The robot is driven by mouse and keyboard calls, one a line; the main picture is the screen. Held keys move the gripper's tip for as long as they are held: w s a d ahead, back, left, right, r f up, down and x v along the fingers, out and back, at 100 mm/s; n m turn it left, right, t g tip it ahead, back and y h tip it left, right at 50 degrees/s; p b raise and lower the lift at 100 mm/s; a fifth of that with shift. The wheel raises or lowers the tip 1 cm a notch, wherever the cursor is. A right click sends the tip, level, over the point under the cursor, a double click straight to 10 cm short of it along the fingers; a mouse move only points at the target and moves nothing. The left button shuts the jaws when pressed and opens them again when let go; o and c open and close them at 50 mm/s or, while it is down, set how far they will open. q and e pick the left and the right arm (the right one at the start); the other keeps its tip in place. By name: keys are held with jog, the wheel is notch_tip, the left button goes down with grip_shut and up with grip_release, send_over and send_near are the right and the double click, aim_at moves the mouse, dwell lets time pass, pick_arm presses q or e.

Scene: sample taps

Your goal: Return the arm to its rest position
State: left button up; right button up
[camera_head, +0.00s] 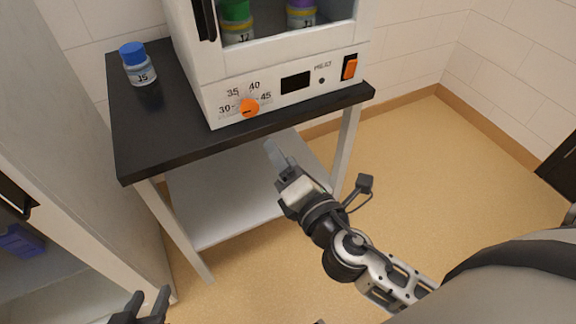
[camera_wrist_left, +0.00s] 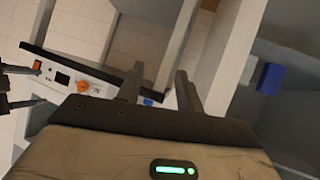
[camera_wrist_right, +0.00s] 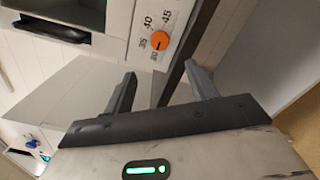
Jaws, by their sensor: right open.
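My right gripper (camera_head: 277,152) hangs in front of the black-topped table, below the front of the white incubator (camera_head: 225,92). In the right wrist view its two fingers (camera_wrist_right: 162,88) stand apart with nothing held between them. The incubator's orange dial (camera_head: 249,108) lies up and left of this gripper in the head view, apart from it. The dial also shows in the right wrist view (camera_wrist_right: 159,40). My left gripper (camera_head: 149,302) is low at the bottom left of the head view. Its fingers (camera_wrist_left: 160,88) are apart and empty in the left wrist view.
A blue-capped bottle (camera_head: 138,65) stands on the black tabletop (camera_head: 165,130), left of the incubator. Green-capped (camera_head: 236,18) and purple-capped (camera_head: 300,13) bottles stand inside it. An orange switch (camera_head: 349,68) is at its right. A grey cabinet (camera_head: 70,150) stands left.

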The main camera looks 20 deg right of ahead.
jog(key=shift+s, duration=0.55)
pick_arm(q)
jog(key=shift+r, duration=0.1)
jog(key=p, duration=0.2)
jog(key=r+p, duration=0.1)
jog(key=p, duration=0.1)
jog(key=shift+a+r, duration=0.15)
jog(key=shift+a, duration=0.1)
pick_arm(e)
jog(key=s+a+f+m+g+y, duration=0.1)
jog(key=s+f+m+g, duration=0.2)
jog(key=m, duration=0.8)
jog(key=s+a+f+m+g+y, duration=0.1)
jog(key=s+f+m+g, duration=0.3)
jog(key=m, duration=0.7)
notch_tip(320, 180, down, 3)
jog(key=shift+s+a+r+m+y, duration=0.1)
jog(key=shift+s+a+m+y, duration=0.2)
jog(key=shift+s+y, duration=0.35)
pick_arm(q)
jog(key=shift+s+g, duration=0.1)
jog(key=shift+g, duration=0.2)
pick_arm(e)
jog(key=shift+s, duration=0.15)
